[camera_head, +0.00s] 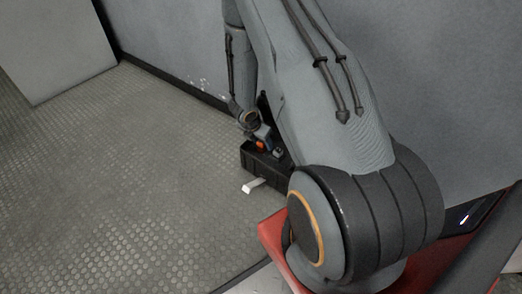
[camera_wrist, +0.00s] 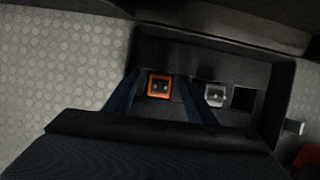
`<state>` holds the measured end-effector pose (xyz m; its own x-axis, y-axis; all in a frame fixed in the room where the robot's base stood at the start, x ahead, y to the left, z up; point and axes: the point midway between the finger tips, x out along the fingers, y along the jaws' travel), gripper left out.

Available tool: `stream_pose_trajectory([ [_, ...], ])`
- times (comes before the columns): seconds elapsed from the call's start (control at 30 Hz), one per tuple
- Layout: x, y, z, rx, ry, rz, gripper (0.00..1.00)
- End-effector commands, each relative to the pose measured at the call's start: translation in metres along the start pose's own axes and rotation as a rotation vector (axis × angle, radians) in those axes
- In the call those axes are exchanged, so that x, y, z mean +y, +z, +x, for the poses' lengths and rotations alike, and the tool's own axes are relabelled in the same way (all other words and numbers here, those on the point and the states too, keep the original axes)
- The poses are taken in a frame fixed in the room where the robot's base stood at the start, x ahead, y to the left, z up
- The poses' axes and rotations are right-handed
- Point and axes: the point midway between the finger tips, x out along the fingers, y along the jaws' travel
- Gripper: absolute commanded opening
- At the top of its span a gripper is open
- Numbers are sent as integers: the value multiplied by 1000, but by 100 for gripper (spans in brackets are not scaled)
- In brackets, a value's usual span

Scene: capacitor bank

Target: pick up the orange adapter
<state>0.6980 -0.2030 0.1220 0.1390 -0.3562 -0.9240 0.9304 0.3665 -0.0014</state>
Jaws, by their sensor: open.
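The orange adapter (camera_wrist: 159,86) is a small square piece with an orange rim and a dark centre. It sits in a black box (camera_wrist: 215,40) in the wrist view. My gripper (camera_wrist: 160,84) is open, with one dark finger on each side of the adapter; I cannot tell if they touch it. In the head view, the adapter (camera_head: 261,144) shows as a small orange patch at the box (camera_head: 258,164), just below the end of my arm. My arm hides part of the box there.
A grey square piece (camera_wrist: 215,95) sits in the box to the right of the adapter, beside an empty dark slot (camera_wrist: 243,98). A light tab (camera_head: 253,186) sticks out from the box. A grey wall (camera_head: 420,80) stands behind. The studded floor (camera_head: 130,180) at left is clear.

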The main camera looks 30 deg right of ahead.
Motion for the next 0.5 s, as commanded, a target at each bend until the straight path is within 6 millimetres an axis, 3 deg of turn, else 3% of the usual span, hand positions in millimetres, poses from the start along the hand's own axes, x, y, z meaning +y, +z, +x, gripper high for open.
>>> stream_pose_trajectory([
  [0.23, 0, 0, 3, 0, 0, 0, 51],
  [0.5, 0, 0, 3, 0, 0, 1, 6],
])
